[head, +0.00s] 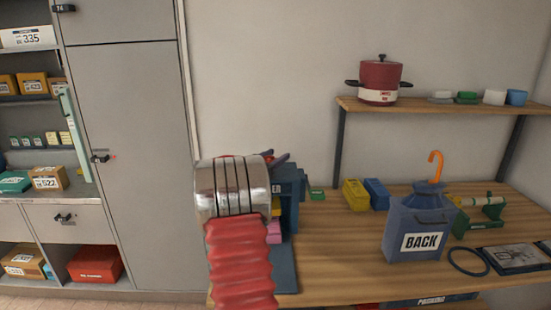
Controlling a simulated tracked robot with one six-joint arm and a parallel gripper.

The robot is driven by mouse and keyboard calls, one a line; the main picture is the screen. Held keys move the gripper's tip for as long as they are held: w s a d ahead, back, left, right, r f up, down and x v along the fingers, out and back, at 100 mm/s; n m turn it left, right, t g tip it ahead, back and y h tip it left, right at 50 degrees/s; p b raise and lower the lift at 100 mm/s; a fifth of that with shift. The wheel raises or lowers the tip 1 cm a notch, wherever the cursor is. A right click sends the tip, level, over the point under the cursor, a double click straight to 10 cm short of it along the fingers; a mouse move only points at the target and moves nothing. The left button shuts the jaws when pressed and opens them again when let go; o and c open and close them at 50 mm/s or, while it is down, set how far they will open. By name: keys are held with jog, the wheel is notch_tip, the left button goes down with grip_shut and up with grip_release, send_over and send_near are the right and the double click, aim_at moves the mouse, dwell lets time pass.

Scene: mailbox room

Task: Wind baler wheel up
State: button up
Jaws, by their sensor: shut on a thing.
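The baler (289,200) is a blue frame at the left end of the wooden workbench, with a label ending in "ER" on its upper part. A blue base plate (285,270) and pink and yellow pieces show at its lower front. My gripper (272,160) is at the baler's top, mostly hidden behind my silver wrist and red ribbed arm. It is shut on the baler wheel. Only small dark and reddish parts show past the wrist there, and the wheel's shape and angle cannot be made out.
On the workbench (340,245) stand a blue "BACK" jug (405,225) with an orange hook, yellow (355,194) and blue boxes, a green stand (480,217) and a black ring (467,262). A red pot (380,82) sits on the shelf above. Grey cabinets (135,150) stand left.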

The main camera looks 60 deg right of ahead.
jog(key=shift+a, duration=0.25)
jog(key=shift+s+d, duration=0.15)
jog(key=shift+d, duration=0.05)
jog(key=shift+t, duration=0.3)
jog(key=shift+d+n+t, duration=0.1)
jog(key=shift+n+t, duration=0.5)
jog(key=shift+t, duration=0.1)
